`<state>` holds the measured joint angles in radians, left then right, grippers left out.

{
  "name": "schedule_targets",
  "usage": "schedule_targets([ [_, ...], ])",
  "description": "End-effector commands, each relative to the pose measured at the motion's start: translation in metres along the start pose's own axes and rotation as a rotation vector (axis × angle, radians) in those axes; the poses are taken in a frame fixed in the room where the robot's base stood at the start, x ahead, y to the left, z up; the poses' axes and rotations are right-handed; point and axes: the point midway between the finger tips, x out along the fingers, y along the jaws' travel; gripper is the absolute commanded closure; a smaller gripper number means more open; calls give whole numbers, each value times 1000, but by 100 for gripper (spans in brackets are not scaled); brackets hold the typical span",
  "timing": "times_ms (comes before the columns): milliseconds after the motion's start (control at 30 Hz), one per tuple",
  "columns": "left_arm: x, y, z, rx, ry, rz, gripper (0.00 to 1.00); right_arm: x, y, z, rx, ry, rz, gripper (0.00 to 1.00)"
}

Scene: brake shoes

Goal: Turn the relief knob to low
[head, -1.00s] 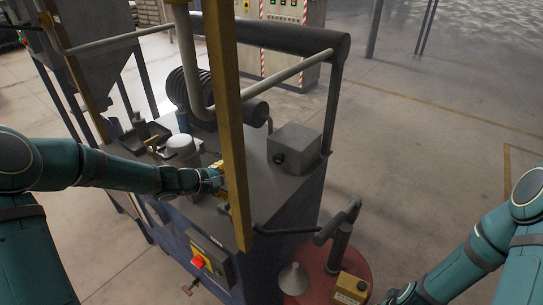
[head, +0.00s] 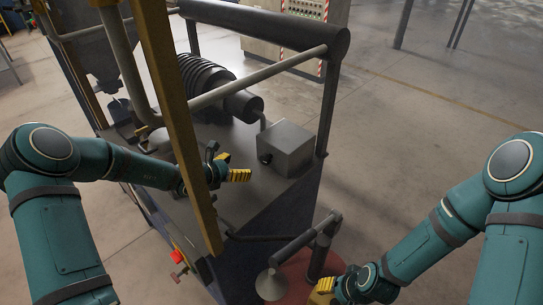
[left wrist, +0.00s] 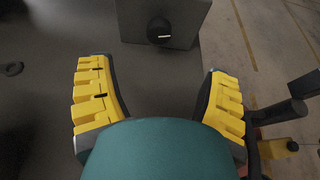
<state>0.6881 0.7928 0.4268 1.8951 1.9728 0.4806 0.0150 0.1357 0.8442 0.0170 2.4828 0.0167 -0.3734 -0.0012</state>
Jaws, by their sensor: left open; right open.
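The knob (head: 265,158) is a small black dial on the front face of a grey box (head: 288,148) on the machine's top. In the left wrist view the knob (left wrist: 160,30) is at the top centre, with a pale mark lying about level. My left gripper (head: 230,167) is open and empty, to the left of the box and apart from the knob. Its two yellow-padded fingers spread wide below the knob in the left wrist view. My right gripper (head: 322,290) is open, low at the bottom of the head view and partly hidden by its arm.
A yellow post (head: 180,130) stands in front of my left forearm. A grey rail (head: 260,77) crosses above the machine top (head: 240,205). A ribbed dark cylinder (head: 205,77) lies behind. A red emergency button (head: 177,256) and a grey cone (head: 271,284) are low in front.

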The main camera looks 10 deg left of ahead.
Motion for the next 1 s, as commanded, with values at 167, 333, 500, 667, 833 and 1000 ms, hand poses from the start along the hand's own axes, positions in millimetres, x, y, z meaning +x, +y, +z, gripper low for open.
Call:
schedule_targets([
  [167,9,0,-1,-18,0,2,22,0,-2,1,1,-1,-4,53],
  [333,35,0,-2,-16,-1,0,22,2,-2,1,1,-1,-3,53],
  [500,70,0,-1,-16,-1,0,22,3,-1,1,1,-1,-3,53],
  [667,100,0,-2,-15,-1,1,22,5,0,1,0,-1,-2,53],
  [833,124,1,-1,-15,-1,3,22,7,0,2,0,-1,-2,53],
  [1000,136,1,-1,-13,1,2,22,7,0,2,0,-1,-2,53],
])
